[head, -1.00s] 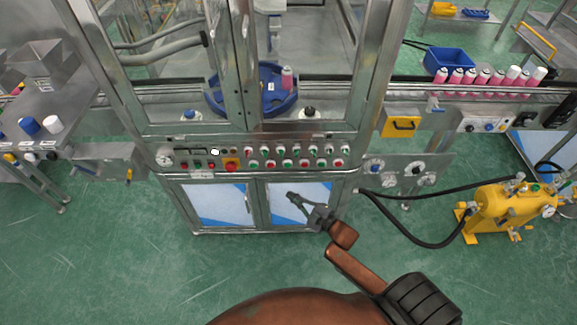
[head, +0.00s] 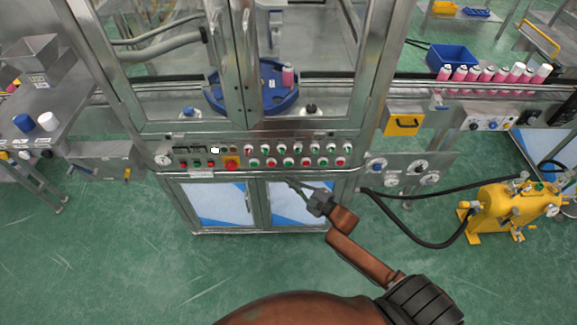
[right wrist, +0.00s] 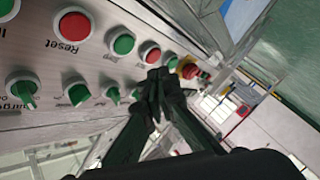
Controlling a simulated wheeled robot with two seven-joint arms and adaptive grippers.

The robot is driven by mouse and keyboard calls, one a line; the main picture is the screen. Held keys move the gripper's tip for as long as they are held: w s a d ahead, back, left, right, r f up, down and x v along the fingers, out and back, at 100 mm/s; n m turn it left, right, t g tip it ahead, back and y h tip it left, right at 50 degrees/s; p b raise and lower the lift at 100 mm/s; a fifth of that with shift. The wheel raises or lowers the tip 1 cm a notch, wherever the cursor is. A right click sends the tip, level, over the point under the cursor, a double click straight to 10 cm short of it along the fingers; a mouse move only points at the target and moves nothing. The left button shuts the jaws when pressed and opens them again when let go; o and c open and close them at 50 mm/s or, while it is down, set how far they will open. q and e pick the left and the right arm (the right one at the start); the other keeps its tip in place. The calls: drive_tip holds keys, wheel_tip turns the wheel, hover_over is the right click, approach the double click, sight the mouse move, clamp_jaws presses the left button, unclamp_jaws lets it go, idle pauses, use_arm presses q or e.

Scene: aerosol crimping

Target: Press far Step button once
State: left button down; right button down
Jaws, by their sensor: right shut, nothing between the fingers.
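The control panel (head: 215,173) on the front of the machine carries rows of red and green buttons and knobs. My right gripper (head: 291,182) is shut and empty, its tip just below the lower button row. In the right wrist view, my right gripper's closed fingertips (right wrist: 153,85) are close to the panel face, beside a red button (right wrist: 150,52) and a green button (right wrist: 122,43). A red button labelled Reset (right wrist: 73,25) is farther left. The small labels by the other buttons are too blurred to tell which is the far Step button. Contact with the panel cannot be told. My left gripper is not in view.
A red emergency knob on a yellow plate (head: 232,164) sits left of the gripper. Glazed doors with metal frames (head: 240,60) stand above the panel. A yellow pump unit (head: 505,207) with black hoses is at right. Green floor in front is clear.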

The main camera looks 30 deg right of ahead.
sight(289, 163)
drive_tip(key=w+d, duration=0.1)
drive_tip(key=w, duration=0.1)
drive_tip(key=w+d+b, duration=0.1)
drive_tip(key=shift+w+d, duration=0.15)
drive_tip(key=shift+w, duration=0.25)
idle(1.2)
drive_tip(key=shift+w+d, duration=0.2)
drive_tip(key=shift+w, duration=0.2)
